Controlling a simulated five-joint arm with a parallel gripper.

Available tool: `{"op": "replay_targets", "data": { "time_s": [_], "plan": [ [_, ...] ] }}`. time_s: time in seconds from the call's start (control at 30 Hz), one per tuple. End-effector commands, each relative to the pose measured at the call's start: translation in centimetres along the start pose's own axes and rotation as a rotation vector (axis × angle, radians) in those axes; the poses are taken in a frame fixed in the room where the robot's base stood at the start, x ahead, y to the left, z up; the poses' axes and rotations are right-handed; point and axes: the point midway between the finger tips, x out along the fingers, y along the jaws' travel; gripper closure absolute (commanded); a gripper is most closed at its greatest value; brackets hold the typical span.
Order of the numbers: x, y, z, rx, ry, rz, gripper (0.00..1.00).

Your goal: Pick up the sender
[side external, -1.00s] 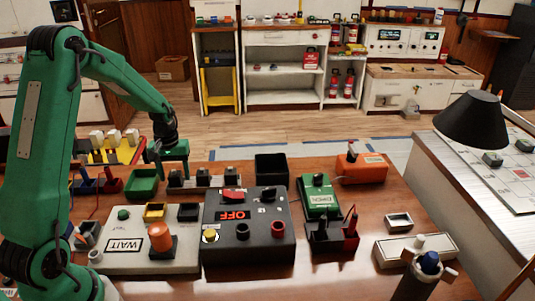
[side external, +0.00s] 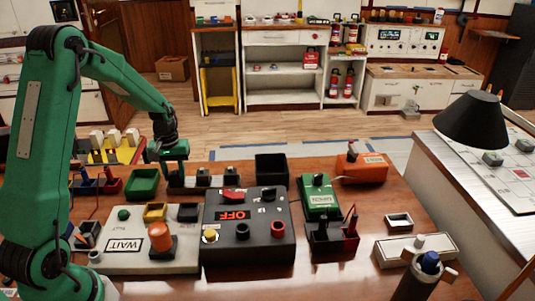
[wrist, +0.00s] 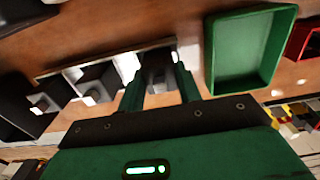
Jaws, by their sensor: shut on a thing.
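My gripper (wrist: 156,82) is shut on a dark grey block (wrist: 157,70) in the wrist view, with one green finger on each side of it. The block sits at one end of a row of similar dark blocks on pale bases. The green tray also shows right of the fingers in the wrist view (wrist: 252,52). No label shows on the held block, so I cannot tell if it is the sender.
Other row blocks (side external: 203,178) and a black open box (side external: 271,168) stand to the right. In front are the black OFF panel (side external: 265,213) and white WAIT panel (side external: 125,246). A green device (side external: 318,193) and an orange box (side external: 361,168) stand farther right.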

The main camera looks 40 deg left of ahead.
Motion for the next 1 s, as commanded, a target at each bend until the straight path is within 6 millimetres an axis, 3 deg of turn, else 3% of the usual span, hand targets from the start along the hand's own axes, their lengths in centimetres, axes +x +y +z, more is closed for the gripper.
{"op": "replay_targets", "data": {
  "time_s": [0.23,0.43,1.0],
  "plan": [
    [-1.5,0.0,-0.1,0.0,0.004,0.001,0.91],
    [-4.3,0.0,-0.1,0.0,0.005,0.002,0.91],
    [-9.7,6.4,7.2,0.003,0.002,0.001,0.91]
  ]
}}
